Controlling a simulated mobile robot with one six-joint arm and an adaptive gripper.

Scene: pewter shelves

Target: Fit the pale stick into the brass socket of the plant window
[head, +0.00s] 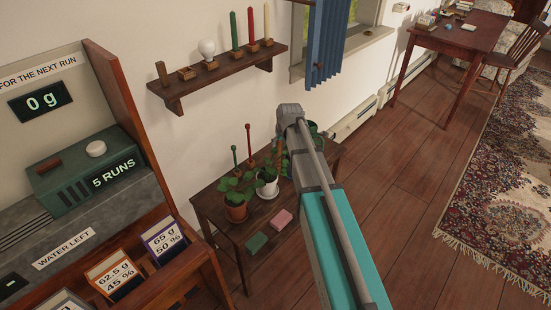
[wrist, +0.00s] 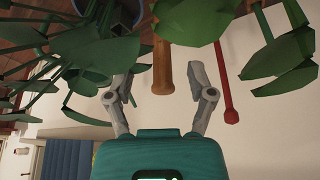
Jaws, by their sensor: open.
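My gripper (wrist: 161,80) is open in the wrist view, its fingers on either side of a tan-brown peg (wrist: 162,65) with a rounded end. In the head view my arm hides the fingertips, above the plant table (head: 262,210). A cream stick (head: 267,20), the palest in view, stands upright at the right end of the wall shelf (head: 222,75). I cannot single out a brass socket.
A red knobbed stick (wrist: 229,95) is right of the fingers; leaves surround them. Potted plants (head: 236,212) crowd the table. The shelf also holds a white bulb (head: 207,47), a green stick (head: 234,30) and a red one (head: 251,27).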

